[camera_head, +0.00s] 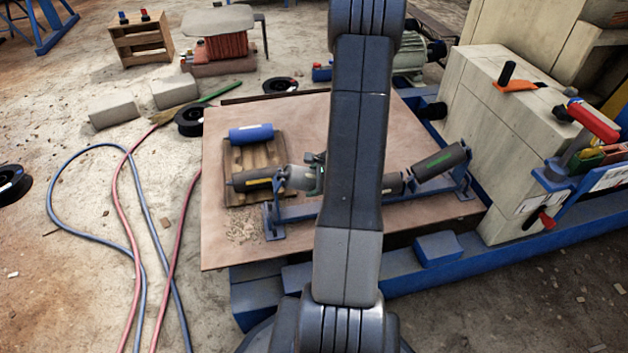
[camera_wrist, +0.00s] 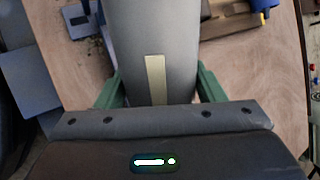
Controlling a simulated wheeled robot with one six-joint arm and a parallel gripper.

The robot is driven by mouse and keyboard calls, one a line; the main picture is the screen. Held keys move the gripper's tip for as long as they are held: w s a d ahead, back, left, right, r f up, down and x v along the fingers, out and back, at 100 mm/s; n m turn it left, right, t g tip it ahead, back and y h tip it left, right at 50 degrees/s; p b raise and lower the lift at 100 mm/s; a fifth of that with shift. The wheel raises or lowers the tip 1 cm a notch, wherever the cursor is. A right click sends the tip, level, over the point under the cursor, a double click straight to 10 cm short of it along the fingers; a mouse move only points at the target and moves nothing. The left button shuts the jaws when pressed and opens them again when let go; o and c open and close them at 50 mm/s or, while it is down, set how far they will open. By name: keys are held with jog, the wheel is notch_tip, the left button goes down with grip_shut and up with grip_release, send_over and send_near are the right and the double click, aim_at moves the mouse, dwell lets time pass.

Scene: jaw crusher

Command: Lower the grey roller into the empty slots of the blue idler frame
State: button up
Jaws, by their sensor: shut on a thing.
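My gripper (camera_head: 318,180) is shut on the grey roller (camera_head: 298,177), a light grey cylinder partly hidden behind my arm. In the wrist view my green fingers (camera_wrist: 157,92) clasp the roller (camera_wrist: 152,40), whose cream stripe faces the camera. The blue idler frame (camera_head: 300,212) lies along the board, with its left upright (camera_head: 272,222) near the held roller. A dark roller with a green stripe (camera_head: 440,160) sits tilted at its right end, and another dark roller (camera_head: 392,184) shows mid-frame. My arm hides part of the frame. Whether the held roller touches the slots cannot be told.
A wooden rack (camera_head: 233,160) at the board's left holds a blue roller (camera_head: 251,133) and a dark roller with a yellow stripe (camera_head: 256,181). The board (camera_head: 222,245) has free room at front left. The pale crusher body (camera_head: 480,110) stands at right.

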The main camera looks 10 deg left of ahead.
jog(key=shift+s+a+f+b, duration=0.15)
jog(key=shift+a+f+b, duration=0.3)
jog(key=shift+f+b, duration=0.4)
jog(key=o, duration=1.7)
jog(key=shift+r, duration=0.1)
jog(key=p+v, duration=0.4)
jog(key=v, duration=0.9)
jog(key=shift+s+d+r, duration=0.1)
jog(key=shift+d+r, duration=0.15)
